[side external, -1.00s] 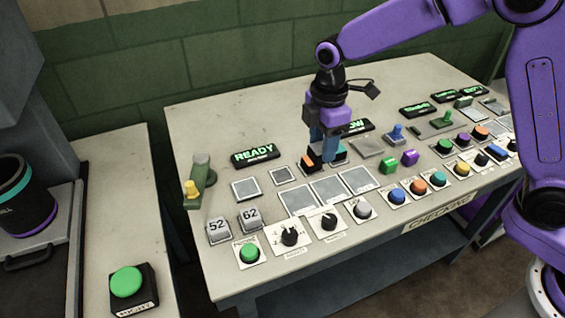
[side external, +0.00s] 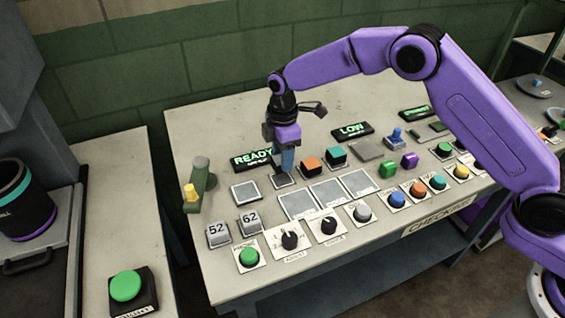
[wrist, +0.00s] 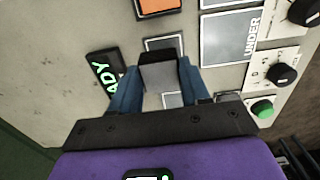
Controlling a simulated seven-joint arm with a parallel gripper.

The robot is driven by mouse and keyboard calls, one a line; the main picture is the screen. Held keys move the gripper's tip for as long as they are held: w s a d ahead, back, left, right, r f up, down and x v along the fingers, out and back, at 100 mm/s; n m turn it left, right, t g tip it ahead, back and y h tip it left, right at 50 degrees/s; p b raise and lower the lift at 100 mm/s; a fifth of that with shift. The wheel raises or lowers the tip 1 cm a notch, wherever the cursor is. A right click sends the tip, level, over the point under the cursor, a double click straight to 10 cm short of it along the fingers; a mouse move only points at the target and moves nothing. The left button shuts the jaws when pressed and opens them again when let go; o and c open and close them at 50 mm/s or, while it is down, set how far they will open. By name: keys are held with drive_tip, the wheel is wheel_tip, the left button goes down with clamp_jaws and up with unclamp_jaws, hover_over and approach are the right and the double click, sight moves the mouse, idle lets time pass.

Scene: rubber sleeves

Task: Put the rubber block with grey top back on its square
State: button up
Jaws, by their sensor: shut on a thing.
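My gripper (side external: 284,168) is above the small square (side external: 283,181) beside the READY sign. In the wrist view its two blue fingers (wrist: 160,84) are shut on the rubber block with grey top (wrist: 160,76). The block's sides are mostly hidden by the fingers in the side view. In the wrist view a pale-edged small square (wrist: 165,43) shows just beyond the block, partly covered by it. I cannot tell whether the block touches the panel.
Orange-topped (side external: 311,164) and teal-topped (side external: 336,156) blocks stand to the right. A larger grey square (side external: 245,191) lies to the left. The READY sign (side external: 252,158) is close behind. Knobs and buttons line the front edge, including a green button (side external: 249,257).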

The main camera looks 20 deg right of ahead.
drive_tip(key=shift+f, duration=1.55)
drive_tip(key=shift+f, duration=0.1)
drive_tip(key=o, duration=1)
wheel_tip(320, 180, up, 12)
drive_tip(key=shift+f, duration=0.1)
drive_tip(key=shift+r, duration=0.25)
